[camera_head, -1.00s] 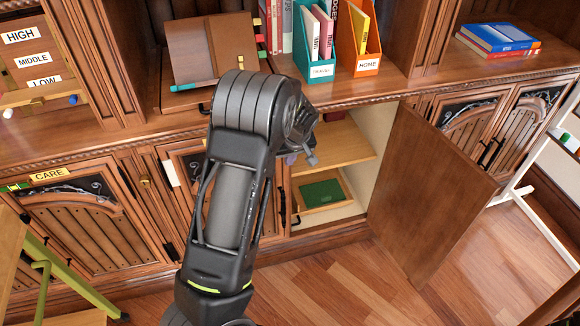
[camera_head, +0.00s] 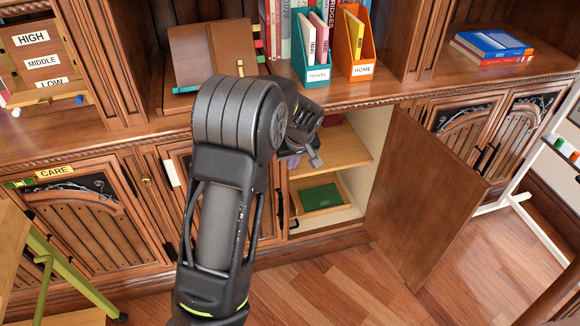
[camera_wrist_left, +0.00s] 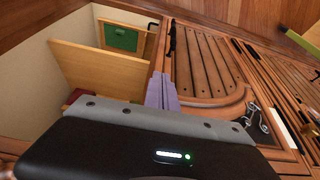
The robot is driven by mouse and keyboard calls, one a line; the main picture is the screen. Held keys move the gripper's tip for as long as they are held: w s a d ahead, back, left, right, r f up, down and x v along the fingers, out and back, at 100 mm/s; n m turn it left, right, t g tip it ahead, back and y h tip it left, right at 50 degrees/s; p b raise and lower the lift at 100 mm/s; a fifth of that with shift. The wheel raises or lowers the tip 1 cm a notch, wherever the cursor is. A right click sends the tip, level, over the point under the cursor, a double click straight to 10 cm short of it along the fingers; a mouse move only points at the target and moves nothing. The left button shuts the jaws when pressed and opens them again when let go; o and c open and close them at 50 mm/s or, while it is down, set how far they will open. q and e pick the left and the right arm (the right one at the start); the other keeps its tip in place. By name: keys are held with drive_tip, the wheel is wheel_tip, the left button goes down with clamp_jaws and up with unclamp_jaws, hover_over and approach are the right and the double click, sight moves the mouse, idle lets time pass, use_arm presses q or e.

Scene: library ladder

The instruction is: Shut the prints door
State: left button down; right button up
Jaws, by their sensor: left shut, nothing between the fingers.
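The open cabinet door (camera_head: 425,200), a plain brown panel, stands swung out to the right of its opening; no label shows on the face in view. The open compartment (camera_head: 330,150) has a middle shelf and a green item (camera_head: 321,197) on its lower level. My left gripper (camera_head: 292,160) is in front of the left side of the opening, apart from the door, mostly hidden behind my own arm. In the left wrist view its purple fingers (camera_wrist_left: 162,92) are together and empty, before the compartment's edge. The door is not clearly seen there. My right gripper is not in view.
A counter with file boxes (camera_head: 355,50) and stacked books (camera_head: 490,45) runs above the cabinets. A closed cabinet door labelled CARE (camera_head: 55,171) is at left. A green-legged wooden piece (camera_head: 70,275) stands front left, a white frame (camera_head: 545,225) at right. Floor before the door is clear.

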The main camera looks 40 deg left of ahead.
use_arm(q)
drive_tip(key=v, duration=0.4)
drive_tip(key=shift+s+d+r, duration=0.15)
drive_tip(key=shift+r, duration=0.15)
drive_tip(key=w+d+f+m+t+h+p, duration=0.1)
drive_tip(key=d+f+m, duration=0.2)
drive_tip(key=d, duration=0.2)
drive_tip(key=w+d+f+m+t+h, duration=0.1)
drive_tip(key=w+d+f+m+t, duration=0.15)
drive_tip(key=d, duration=0.25)
drive_tip(key=s+d+f+m+g+h+p, duration=0.25)
drive_tip(key=s+d+f, duration=0.4)
drive_tip(key=d, duration=0.35)
drive_tip(key=s+d+f+g+h+p, duration=0.1)
drive_tip(key=s+d, duration=0.3)
drive_tip(key=s, duration=0.4)
drive_tip(key=s+d+f+g+h+p, duration=0.1)
drive_tip(key=s+d+f+p, duration=0.1)
drive_tip(key=s, duration=0.6)
drive_tip(key=s+d+f+g+h+p, duration=0.1)
drive_tip(key=s+d+f, duration=0.3)
drive_tip(key=s+d, duration=0.3)
drive_tip(key=shift+s+m+p, duration=0.3)
drive_tip(key=shift+s+m, duration=0.1)
drive_tip(key=shift+s, duration=0.2)
